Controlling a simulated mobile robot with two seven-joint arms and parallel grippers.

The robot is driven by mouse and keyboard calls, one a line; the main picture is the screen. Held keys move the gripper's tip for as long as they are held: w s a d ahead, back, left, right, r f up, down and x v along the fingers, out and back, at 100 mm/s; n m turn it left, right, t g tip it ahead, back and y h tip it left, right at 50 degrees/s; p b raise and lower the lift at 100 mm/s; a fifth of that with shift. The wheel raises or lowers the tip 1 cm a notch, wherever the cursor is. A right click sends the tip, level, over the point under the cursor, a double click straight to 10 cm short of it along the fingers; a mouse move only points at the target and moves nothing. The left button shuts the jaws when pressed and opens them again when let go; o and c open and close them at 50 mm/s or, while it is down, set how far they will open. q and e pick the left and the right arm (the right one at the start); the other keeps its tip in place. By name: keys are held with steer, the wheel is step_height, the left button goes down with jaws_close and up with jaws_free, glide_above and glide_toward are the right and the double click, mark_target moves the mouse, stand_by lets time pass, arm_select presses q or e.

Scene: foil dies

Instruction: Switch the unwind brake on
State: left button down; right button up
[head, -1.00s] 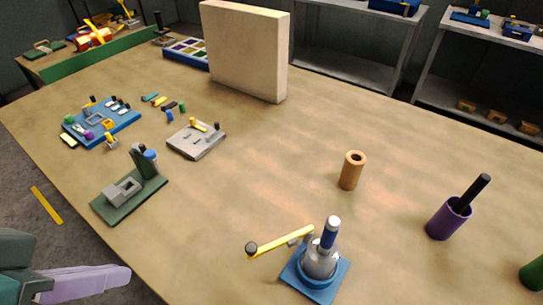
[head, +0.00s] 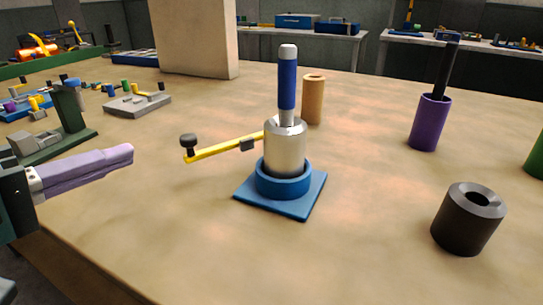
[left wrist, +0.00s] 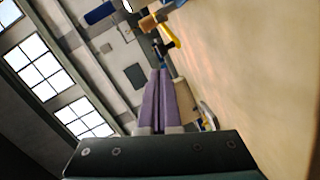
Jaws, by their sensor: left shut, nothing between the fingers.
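A device on a square blue base plate (head: 297,207) stands on the table in the middle of the head view. It has a blue collar, a silver body (head: 285,148) and an upright blue handle (head: 288,85) with a pale cap. A yellow lever (head: 222,149) with a dark knob (head: 188,146) sticks out from it to the left, roughly level. No label shows which part is the unwind brake. My left gripper (head: 128,155), with purple fingers, is shut and empty, left of the knob and apart from it. Its closed fingers also show in the left wrist view (left wrist: 159,90). My right gripper is not visible.
A dark hollow cylinder (head: 468,220) and a purple holder (head: 430,122) stand to the right. A tan cylinder (head: 313,102) stands behind the device. A green fixture (head: 68,122) is behind my left gripper. The table in front of the device is clear.

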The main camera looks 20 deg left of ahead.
arm_select(q)
steer(key=a+f+n+t+b, duration=0.1)
steer(key=a+b, duration=0.1)
steer(key=w+a+f+n+t+b, duration=0.1)
steer(key=b, duration=0.1)
steer(key=shift+w+a+f+y, duration=0.1)
steer(key=shift+a+f+y, duration=0.1)
steer(key=shift+a+y, duration=0.2)
steer(key=shift+a+n+b, duration=0.25)
steer(key=shift+n+b, duration=0.15)
steer(key=shift+a+r+t+y, duration=0.15)
steer(key=shift+a+t+y, duration=0.05)
steer(key=shift+t+y, duration=0.1)
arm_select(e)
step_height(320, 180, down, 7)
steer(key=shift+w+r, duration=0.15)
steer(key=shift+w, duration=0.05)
arm_select(q)
steer(key=shift+w+d, duration=0.8)
steer(key=shift+w, duration=0.55)
steer(key=shift+w+d, duration=0.8)
steer(key=shift+w, duration=0.6)
steer(key=shift+w+d, duration=0.8)
steer(key=shift+w, duration=0.55)
